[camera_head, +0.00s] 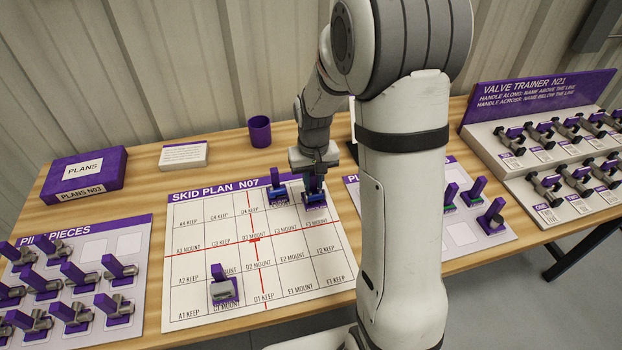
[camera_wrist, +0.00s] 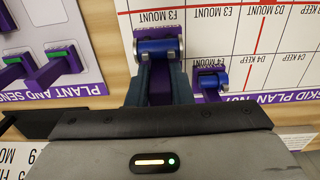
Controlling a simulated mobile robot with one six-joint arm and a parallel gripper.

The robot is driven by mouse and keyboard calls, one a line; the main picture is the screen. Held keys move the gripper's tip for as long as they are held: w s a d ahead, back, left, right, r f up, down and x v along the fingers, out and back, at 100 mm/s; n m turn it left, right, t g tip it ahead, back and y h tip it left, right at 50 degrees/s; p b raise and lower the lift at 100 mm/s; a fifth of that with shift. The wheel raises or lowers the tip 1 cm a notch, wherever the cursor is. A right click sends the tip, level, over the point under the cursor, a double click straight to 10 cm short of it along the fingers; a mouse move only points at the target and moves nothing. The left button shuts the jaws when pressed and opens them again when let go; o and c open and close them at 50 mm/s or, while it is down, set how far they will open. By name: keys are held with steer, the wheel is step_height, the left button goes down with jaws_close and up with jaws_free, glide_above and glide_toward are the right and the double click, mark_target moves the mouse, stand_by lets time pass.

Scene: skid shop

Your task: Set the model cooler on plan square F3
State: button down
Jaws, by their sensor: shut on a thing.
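My gripper (camera_head: 313,180) is shut on the purple handle of a model with a blue cylinder and grey ends, seemingly the model cooler (camera_head: 315,200). The cooler also shows in the wrist view (camera_wrist: 158,46), between and beyond my dark fingertips (camera_wrist: 160,80). It is at the far right part of the skid plan board (camera_head: 205,205), in column F, just behind the F3 MOUNT label (camera_head: 315,221). The F3 label (camera_wrist: 158,15) shows upside down beyond the cooler in the wrist view. I cannot tell whether the cooler touches the board.
A smaller blue and purple model (camera_head: 277,194) stands close left of the cooler. A grey and purple model (camera_head: 223,291) stands near the board's front. Piece boards (camera_head: 130,240) lie to both sides. A purple cup (camera_head: 259,131) and the valve trainer (camera_head: 540,85) stand behind.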

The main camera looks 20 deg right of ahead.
mark_target(313, 190)
steer(key=shift+f, duration=0.15)
steer(key=shift+f+b, duration=1.35)
steer(key=shift+f, duration=0.35)
steer(key=shift+f+b, duration=0.6)
steer(key=shift+f, duration=0.15)
steer(key=c, duration=1.2)
jaws_free()
steer(key=shift+r, duration=0.15)
steer(key=shift+r, duration=0.1)
steer(key=shift+r+p, duration=0.45)
steer(key=shift+f+b, duration=0.5)
steer(key=shift+f, duration=0.15)
